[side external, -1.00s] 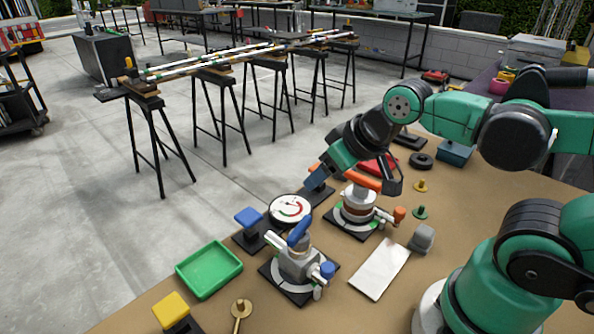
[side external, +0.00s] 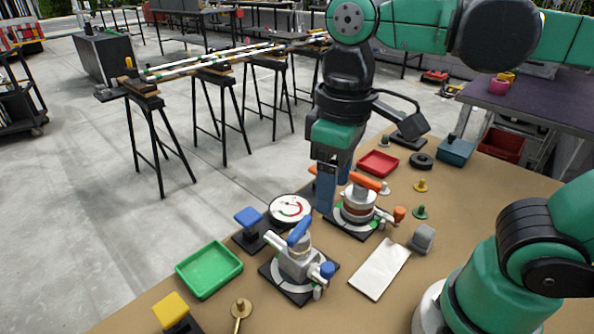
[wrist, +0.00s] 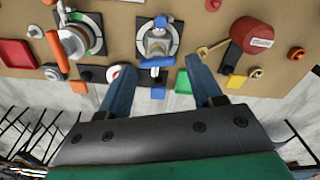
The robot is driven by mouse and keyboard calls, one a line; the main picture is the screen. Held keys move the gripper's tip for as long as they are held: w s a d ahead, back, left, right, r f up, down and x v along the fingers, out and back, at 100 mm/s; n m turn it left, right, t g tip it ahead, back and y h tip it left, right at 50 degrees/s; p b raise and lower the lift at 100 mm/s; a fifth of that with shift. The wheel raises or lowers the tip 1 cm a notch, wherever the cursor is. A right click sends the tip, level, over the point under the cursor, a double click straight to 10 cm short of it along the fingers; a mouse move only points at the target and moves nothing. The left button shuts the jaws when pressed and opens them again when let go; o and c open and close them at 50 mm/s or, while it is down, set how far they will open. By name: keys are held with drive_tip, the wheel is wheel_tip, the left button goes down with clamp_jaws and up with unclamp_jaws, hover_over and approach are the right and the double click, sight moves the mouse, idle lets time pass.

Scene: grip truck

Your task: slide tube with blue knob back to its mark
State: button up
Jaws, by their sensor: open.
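The fixture with the blue knob stands upright on its black base in the side view. Its pale grey tube (side external: 274,241) runs slantwise through a grey body (side external: 297,264), with the blue knob (side external: 327,270) at the near right end and a blue lever (side external: 299,232) on top. In the wrist view the blue knob (wrist: 160,21) is above the blue lever (wrist: 156,63). My gripper (side external: 334,198) points down, empty, behind and right of this fixture, close to the orange-lever fixture. In the wrist view my gripper (wrist: 160,66) has its fingers wide apart. I cannot make out the mark.
A similar fixture with an orange lever (side external: 365,181) and orange knob (side external: 399,214) stands just right. A round gauge (side external: 290,209), blue-topped block (side external: 249,217), green tray (side external: 209,269) and white pad (side external: 380,269) surround them. A red tray (side external: 378,163) is farther back.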

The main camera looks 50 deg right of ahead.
sight(327, 266)
drive_tip(key=f, duration=1.6)
drive_tip(key=shift+s+a, duration=0.1)
drive_tip(key=shift+s, duration=0.1)
clamp_jaws()
drive_tip(key=shift+r, duration=0.1)
idle(1.0)
